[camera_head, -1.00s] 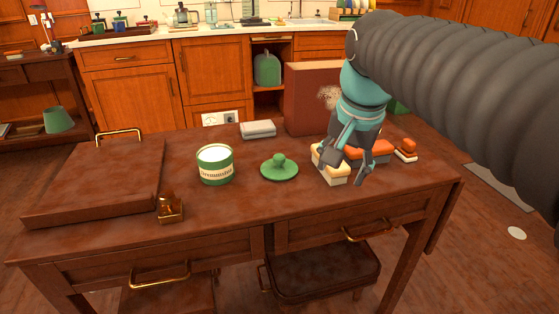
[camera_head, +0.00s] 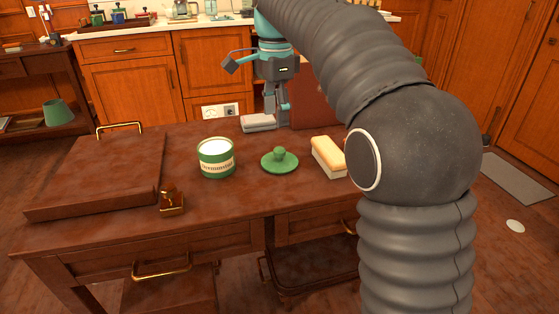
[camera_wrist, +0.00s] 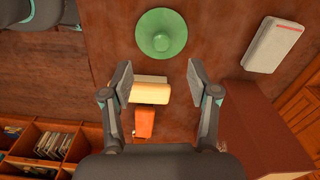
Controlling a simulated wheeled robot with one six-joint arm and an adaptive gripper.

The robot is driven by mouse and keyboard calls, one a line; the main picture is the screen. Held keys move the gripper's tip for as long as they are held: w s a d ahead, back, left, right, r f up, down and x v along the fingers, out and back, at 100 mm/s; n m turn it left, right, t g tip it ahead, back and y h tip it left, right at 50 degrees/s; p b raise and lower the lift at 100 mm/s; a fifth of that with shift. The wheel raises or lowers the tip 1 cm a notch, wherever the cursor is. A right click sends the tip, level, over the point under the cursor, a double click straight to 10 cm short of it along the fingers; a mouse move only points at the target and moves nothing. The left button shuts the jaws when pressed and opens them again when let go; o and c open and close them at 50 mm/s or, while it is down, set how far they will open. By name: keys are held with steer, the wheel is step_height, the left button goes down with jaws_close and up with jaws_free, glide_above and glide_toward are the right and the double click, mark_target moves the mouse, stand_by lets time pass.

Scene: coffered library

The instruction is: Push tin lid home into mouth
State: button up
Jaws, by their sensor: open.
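The tin (camera_head: 216,158) is green with a cream label and stands upright on the table, left of the lid. Its mouth looks pale and uncovered. The green round lid (camera_head: 280,161) lies flat on the table with its knob up; it also shows at the top of the wrist view (camera_wrist: 161,34). My gripper (camera_head: 254,90) is open and empty, raised at the back of the table behind the tin and lid. In the wrist view its fingers (camera_wrist: 160,80) are spread wide, with the lid beyond them. The tin is not in the wrist view.
A cream-topped block (camera_head: 328,155) lies right of the lid, with an orange block (camera_wrist: 144,122) near it in the wrist view. A grey box (camera_head: 258,122) and a dark red box (camera_head: 318,98) stand at the back. A brass object (camera_head: 171,201) stands front left.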

mark_target(279, 149)
step_height(279, 149, down, 6)
steer(key=shift+r+b, duration=0.2)
steer(key=shift+b, duration=0.35)
steer(key=shift+w+d+f+b, duration=0.15)
steer(key=shift+f+b, duration=0.05)
steer(key=shift+f, duration=1.15)
steer(key=shift+w+d+f+b, duration=0.1)
steer(key=shift+d+f+b, duration=0.1)
steer(key=shift+f, duration=1.1)
jaws_close()
